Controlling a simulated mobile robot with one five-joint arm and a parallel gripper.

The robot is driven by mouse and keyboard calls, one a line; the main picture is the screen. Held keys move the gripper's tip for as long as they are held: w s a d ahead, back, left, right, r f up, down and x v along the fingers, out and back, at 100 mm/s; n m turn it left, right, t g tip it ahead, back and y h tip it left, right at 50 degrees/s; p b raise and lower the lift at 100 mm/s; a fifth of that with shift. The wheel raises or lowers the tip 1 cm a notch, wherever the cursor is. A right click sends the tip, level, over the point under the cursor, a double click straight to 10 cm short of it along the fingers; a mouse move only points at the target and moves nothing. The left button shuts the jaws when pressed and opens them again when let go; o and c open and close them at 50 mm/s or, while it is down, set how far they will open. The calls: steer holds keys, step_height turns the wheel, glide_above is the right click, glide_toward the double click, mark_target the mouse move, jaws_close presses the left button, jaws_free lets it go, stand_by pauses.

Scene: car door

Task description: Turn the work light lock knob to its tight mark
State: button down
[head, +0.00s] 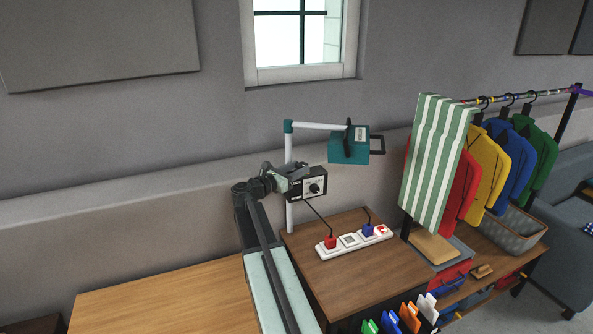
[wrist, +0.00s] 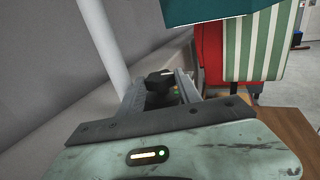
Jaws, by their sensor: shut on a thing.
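The work light has a pale upright pole (head: 289,150) and a teal lamp head (head: 349,148) on a side arm. A dark box (head: 294,193) with a round black dial (head: 315,188) on a pale panel is beside the pole. My gripper (head: 284,178) is at the box's left side, and its fingertips are hard to make out there. In the wrist view, my gripper (wrist: 161,88) is shut on a black knob (wrist: 158,79) between its fingers. A small green spot shows beside the knob; its pointer and marks cannot be read.
A white power strip (head: 350,241) with red and blue plugs lies on the wooden cabinet (head: 345,278). A cable runs from the box to the red plug. A striped cloth (head: 433,160) and a clothes rail stand at right. The lamp head overhangs close to my gripper.

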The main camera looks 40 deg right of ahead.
steer(key=shift+w+r, duration=0.1)
steer(key=shift+w, duration=0.2)
steer(key=c, duration=0.8)
jaws_free()
steer(key=shift+c, duration=0.2)
steer(key=shift+a, duration=0.1)
steer(key=shift+a, duration=0.25)
steer(key=a, duration=0.7)
steer(key=shift+s, duration=0.15)
steer(key=shift+a, duration=0.1)
